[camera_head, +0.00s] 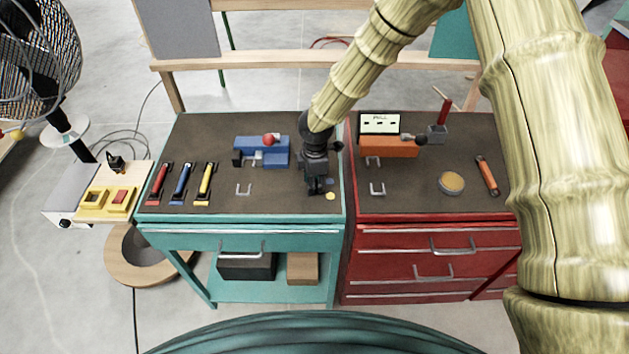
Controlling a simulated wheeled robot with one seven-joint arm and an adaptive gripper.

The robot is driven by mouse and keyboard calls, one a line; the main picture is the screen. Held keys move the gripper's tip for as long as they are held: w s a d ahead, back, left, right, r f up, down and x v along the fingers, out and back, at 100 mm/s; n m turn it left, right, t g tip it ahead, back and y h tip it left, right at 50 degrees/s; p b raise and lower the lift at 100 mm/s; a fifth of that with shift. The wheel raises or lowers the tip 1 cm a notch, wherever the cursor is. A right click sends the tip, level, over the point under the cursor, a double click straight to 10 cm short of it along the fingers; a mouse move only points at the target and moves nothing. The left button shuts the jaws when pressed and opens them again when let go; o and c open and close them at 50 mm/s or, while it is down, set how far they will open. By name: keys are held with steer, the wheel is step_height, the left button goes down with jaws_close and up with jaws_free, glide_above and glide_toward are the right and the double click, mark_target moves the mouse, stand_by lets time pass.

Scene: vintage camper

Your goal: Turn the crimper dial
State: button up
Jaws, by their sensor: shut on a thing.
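My gripper (317,187) points down at the right end of the teal bench's dark top (215,135). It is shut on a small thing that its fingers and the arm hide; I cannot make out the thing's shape. No dial shows clearly in view, so I cannot tell whether the held thing is the crimper dial. A small blue disc (330,182) and a small yellow disc (331,196) lie just right of the fingertips. A blue bench device (262,146) with a red ball stands to the left of the gripper, apart from it.
Red, blue and yellow handled tools (182,184) lie at left. An orange device (388,147), a white panel (380,123), a round tin (452,183) and an orange-handled tool (488,175) occupy the red cabinet (430,237). The bench's front middle is mostly clear.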

stand_by(0.4)
steer(key=o, duration=1)
steer(key=shift+o, duration=0.2)
steer(key=shift+r, duration=0.15)
step_height(320, 180, up, 12)
steer(key=shift+s+d, duration=0.15)
steer(key=shift+s, duration=0.2)
steer(key=shift+f, duration=0.25)
